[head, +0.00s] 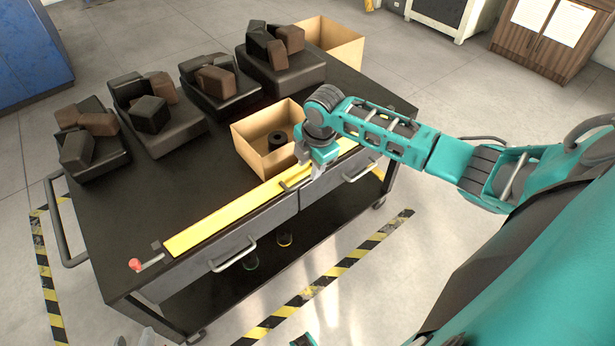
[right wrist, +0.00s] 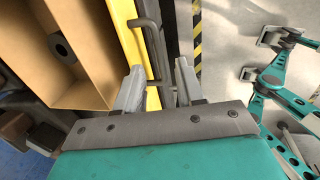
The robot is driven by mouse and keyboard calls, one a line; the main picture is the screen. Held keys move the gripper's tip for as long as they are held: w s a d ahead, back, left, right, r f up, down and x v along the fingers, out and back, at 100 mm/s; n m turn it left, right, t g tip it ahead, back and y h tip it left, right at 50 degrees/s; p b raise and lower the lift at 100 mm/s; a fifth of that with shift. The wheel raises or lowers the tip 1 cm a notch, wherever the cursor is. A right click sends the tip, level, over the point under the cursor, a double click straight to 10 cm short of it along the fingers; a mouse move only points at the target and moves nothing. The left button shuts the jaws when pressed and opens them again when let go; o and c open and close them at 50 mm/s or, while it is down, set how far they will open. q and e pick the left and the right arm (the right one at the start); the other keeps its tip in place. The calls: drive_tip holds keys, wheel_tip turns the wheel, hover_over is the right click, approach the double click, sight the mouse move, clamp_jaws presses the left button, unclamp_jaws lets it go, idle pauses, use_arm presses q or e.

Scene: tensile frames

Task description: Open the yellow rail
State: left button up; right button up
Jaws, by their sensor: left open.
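The yellow rail (head: 235,210) lies along the front edge of the dark table. A grey bar handle (right wrist: 155,45) is mounted beside the yellow strip at its right part. My right gripper (head: 308,178) is over this handle. In the right wrist view the two fingers of my right gripper (right wrist: 159,82) are apart, one on each side of the handle, with gaps visible. Whether either finger touches it I cannot tell. Only grey tips of my left gripper (head: 135,340) show at the bottom edge, open and away from the rail.
A red-knobbed lever (head: 135,264) stands at the rail's left end. An open cardboard box (head: 250,150) with a dark roll (head: 277,139) is just behind the rail. Dark trays (head: 190,130) with blocks line the back. Drawer handles (head: 233,256) project from the table front.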

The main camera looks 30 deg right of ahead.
sight(307, 179)
drive_tip(key=shift+w+f+b, duration=0.25)
drive_tip(key=shift+f+b, duration=0.05)
drive_tip(key=shift+f, duration=0.9)
drive_tip(key=shift+w+f+b, duration=0.25)
drive_tip(key=shift+f, duration=0.9)
clamp_jaws()
